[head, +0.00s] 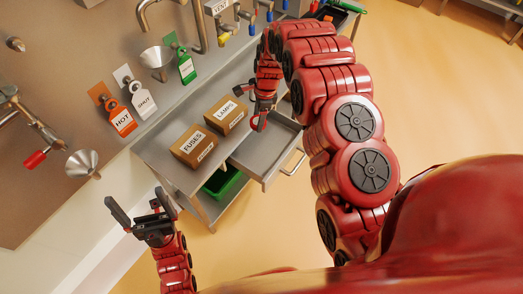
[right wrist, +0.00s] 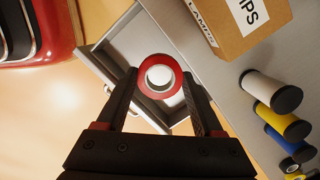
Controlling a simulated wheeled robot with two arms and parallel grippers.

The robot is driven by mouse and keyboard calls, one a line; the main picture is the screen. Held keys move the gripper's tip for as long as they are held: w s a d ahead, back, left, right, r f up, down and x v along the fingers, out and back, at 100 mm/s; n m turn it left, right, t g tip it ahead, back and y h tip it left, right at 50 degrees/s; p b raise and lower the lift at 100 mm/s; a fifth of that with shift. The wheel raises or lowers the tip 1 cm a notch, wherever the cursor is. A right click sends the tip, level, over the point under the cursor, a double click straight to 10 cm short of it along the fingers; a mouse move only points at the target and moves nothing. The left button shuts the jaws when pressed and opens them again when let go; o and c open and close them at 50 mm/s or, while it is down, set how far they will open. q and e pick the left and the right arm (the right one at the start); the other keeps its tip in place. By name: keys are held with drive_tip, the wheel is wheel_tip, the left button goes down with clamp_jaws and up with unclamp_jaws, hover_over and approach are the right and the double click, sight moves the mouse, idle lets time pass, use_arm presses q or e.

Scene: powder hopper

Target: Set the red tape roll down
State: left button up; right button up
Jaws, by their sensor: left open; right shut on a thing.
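The red tape roll (right wrist: 171,88) is a red ring with a pale core, held between the fingertips of my right gripper (right wrist: 160,82) in the right wrist view. Behind it in that view lies the open grey drawer (right wrist: 103,60). In the head view my right gripper (head: 252,108) is near the bench edge, close to the open drawer (head: 264,177); I cannot clearly make out the roll there. My left gripper (head: 139,203) is open and empty at the lower left, in front of the bench.
Two cardboard boxes, FUSES (head: 194,146) and LAMPS (head: 227,114), stand on the grey bench (head: 160,139). A green bin (head: 224,182) is below. Several spools, including a yellow one (right wrist: 276,115), stand beside the LAMPS box. Funnels (head: 83,164) and tags (head: 121,119) are along the wall panel.

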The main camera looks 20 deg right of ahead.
drive_tip(key=b, duration=0.1)
hover_over(258, 151)
drive_tip(key=f, duration=1.3)
drive_tip(key=shift+d+f, duration=0.15)
drive_tip(key=shift+d, duration=0.1)
drive_tip(key=shift+f+b, duration=0.55)
drive_tip(key=shift+f, duration=1.2)
drive_tip(key=shift+f, duration=0.15)
drive_tip(key=o, duration=1.1)
drive_tip(key=shift+c, duration=0.2)
drive_tip(key=shift+r, duration=0.3)
wheel_tip(258, 151, up, 12)
drive_tip(key=d+p, duration=0.1)
drive_tip(key=p, duration=0.1)
drive_tip(key=shift+d+f, duration=0.2)
drive_tip(key=shift+d, duration=0.15)
